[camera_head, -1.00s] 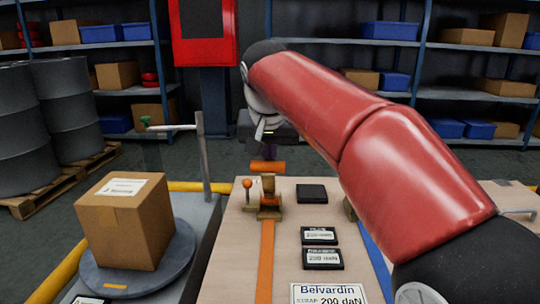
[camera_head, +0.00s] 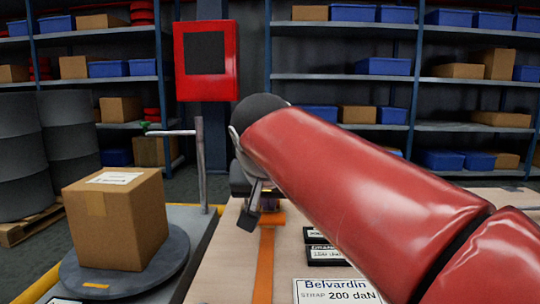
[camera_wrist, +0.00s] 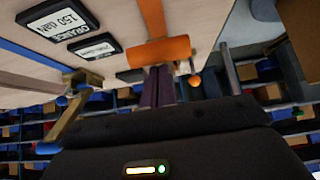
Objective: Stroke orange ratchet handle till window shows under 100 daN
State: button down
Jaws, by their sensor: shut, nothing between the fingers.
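The orange ratchet handle (camera_wrist: 159,52) is a crossbar just beyond my fingertips in the wrist view. My gripper (camera_wrist: 158,72) is shut and empty, its purple fingers pointing at the bar; I cannot tell whether they touch. In the head view my gripper (camera_head: 250,215) covers most of the ratchet, and a bit of orange (camera_head: 271,218) shows beside it. The orange strap (camera_head: 265,265) runs toward me from there.
A card (camera_head: 336,291) reads "Belvardin, strap 200 daN". A cardboard box (camera_head: 118,220) stands on a round plate at the left, near a grey post (camera_head: 201,165). An orange ball knob (camera_wrist: 195,80) is beside the handle.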

aim_at(267, 219)
jog(key=shift+s+a+f+b, duration=0.15)
jog(key=shift+f+b, duration=0.1)
jog(key=shift+f, duration=0.25)
jog(key=shift+s+d+f+b, duration=0.1)
jog(key=shift+s+f+b, duration=0.1)
jog(key=shift+f, duration=0.3)
jog(key=shift+s+a+f+b, duration=0.1)
jog(key=shift+f+b, duration=0.15)
jog(key=shift+f, duration=0.35)
jog(key=r+p, duration=0.1)
jog(key=r, duration=0.1)
jog(key=w+r+p, duration=0.1)
jog(key=r+p, duration=0.1)
jog(key=w+r+p, duration=0.1)
jog(key=r, duration=0.1)
jog(key=shift+w+r+p, duration=0.1)
jog(key=shift+w+p, duration=0.15)
jog(key=shift+p, duration=0.1)
jog(key=s+r, duration=0.1)
jog(key=s, duration=0.8)
jog(key=shift+s+r+b, duration=0.35)
jog(key=shift+r, duration=0.05)
